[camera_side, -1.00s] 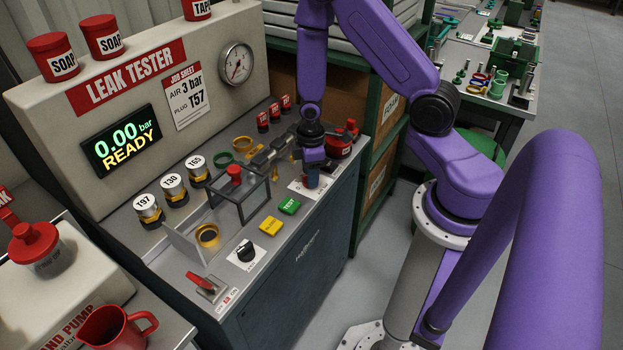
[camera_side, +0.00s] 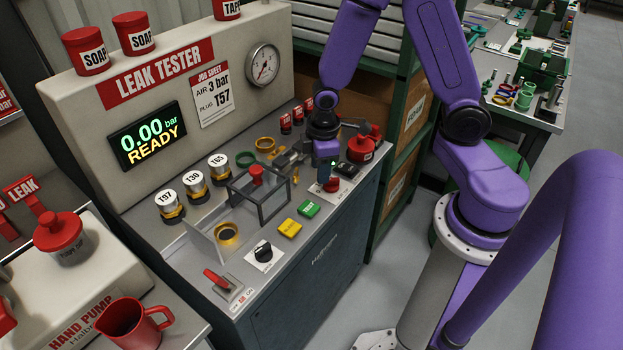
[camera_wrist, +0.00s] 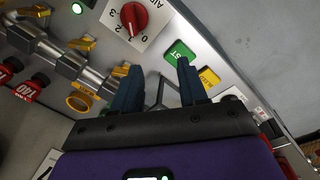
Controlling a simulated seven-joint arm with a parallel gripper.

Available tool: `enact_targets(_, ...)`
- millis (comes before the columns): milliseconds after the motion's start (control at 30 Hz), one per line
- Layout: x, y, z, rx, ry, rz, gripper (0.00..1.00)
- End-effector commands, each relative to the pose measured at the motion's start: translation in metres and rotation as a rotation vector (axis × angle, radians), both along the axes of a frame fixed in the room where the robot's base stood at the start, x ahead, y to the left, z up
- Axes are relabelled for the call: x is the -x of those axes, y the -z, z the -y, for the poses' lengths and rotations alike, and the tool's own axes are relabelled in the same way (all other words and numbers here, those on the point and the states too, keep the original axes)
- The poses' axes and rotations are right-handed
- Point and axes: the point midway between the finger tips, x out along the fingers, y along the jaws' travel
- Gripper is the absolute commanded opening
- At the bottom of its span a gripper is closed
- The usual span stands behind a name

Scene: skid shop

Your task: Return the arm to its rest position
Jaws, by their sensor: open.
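My purple arm reaches over the leak tester bench (camera_side: 372,196) from the right. It is bent and away from any folded pose. The red knob (camera_wrist: 133,18) shows beyond the fingertips, on a white numbered plate. Whether a finger touches the knob cannot be told from the side view.
The green TEST button (camera_side: 308,208), yellow button (camera_side: 289,228) and black knob (camera_side: 263,251) lie left of the gripper. A clear guard frame (camera_side: 262,196) stands beside them, with plugs (camera_side: 194,187) behind. A red-lidded pot (camera_side: 361,148) is close right. The display (camera_side: 147,136) reads 0.00 bar READY.

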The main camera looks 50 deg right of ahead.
Motion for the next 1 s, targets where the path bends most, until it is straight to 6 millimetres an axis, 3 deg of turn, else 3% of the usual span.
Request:
enact_targets(33,0.006,-0.017,-0.012,-0.004,-0.018,0.02,0.43)
enact_targets(200,0.041,-0.064,-0.042,-0.021,-0.059,0.042,0.43)
enact_targets(500,0.126,-0.128,-0.068,-0.095,-0.146,0.029,0.43)
enact_targets(800,0.182,-0.156,-0.065,-0.146,-0.216,-0.015,0.43)
enact_targets(1000,0.19,-0.15,-0.06,-0.101,-0.218,-0.056,0.43)
